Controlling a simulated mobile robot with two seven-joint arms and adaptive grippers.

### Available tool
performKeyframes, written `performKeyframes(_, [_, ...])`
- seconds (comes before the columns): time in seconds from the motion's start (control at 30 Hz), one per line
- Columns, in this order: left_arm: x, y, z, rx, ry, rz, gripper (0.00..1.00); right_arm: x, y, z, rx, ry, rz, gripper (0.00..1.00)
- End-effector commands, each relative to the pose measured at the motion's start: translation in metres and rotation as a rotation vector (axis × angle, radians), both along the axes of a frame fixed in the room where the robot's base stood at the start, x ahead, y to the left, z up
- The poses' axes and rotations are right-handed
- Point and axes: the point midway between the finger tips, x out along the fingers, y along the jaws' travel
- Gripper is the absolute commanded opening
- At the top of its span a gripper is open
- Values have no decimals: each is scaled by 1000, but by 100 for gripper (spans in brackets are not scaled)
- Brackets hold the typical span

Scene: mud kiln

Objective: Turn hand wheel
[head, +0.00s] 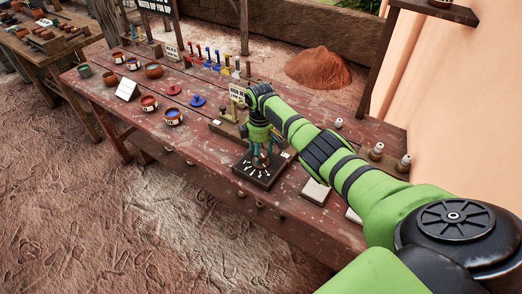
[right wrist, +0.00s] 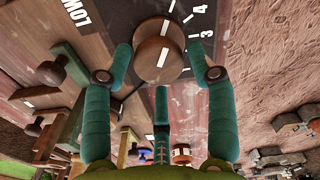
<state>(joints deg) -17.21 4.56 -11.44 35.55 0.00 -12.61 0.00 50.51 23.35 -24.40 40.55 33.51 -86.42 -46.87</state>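A round wooden knob (right wrist: 158,52) with a white line across its top is the turning piece below my right gripper. It sits on a dark dial plate (head: 252,177) with white marks; the wrist view shows "LOW", 3 and 4. In the head view, the knob is mostly hidden by the fingers. My right gripper (head: 262,152) points down over the plate. In the right wrist view its green fingers (right wrist: 160,58) stand apart on either side of the knob, with a third finger below it. Firm contact cannot be told. My left gripper is not in view.
The long red-brown table (head: 215,130) holds a red wheel-like piece (head: 174,90), a blue one (head: 198,100), and several bowls and coloured tools. A pale block (head: 315,191) lies right of the plate. White-topped bottles (head: 377,150) stand near the wall. A clay heap (head: 318,69) lies behind.

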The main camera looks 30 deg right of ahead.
Motion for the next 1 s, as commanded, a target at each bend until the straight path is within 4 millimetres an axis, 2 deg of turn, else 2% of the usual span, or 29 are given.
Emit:
performKeyframes(0.33, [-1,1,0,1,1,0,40,-2,-1,-1,-2,6,-2,69])
performKeyframes(0.47, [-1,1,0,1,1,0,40,-1,-1,8,-2,4,-1,69])
performKeyframes(0.57, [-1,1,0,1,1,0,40,-1,-1,23,-3,3,0,69])
performKeyframes(0.8, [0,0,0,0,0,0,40,-1,-1,76,-4,1,-1,69])
performKeyframes(1.0, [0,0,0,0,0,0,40,-1,0,108,-1,3,0,69])
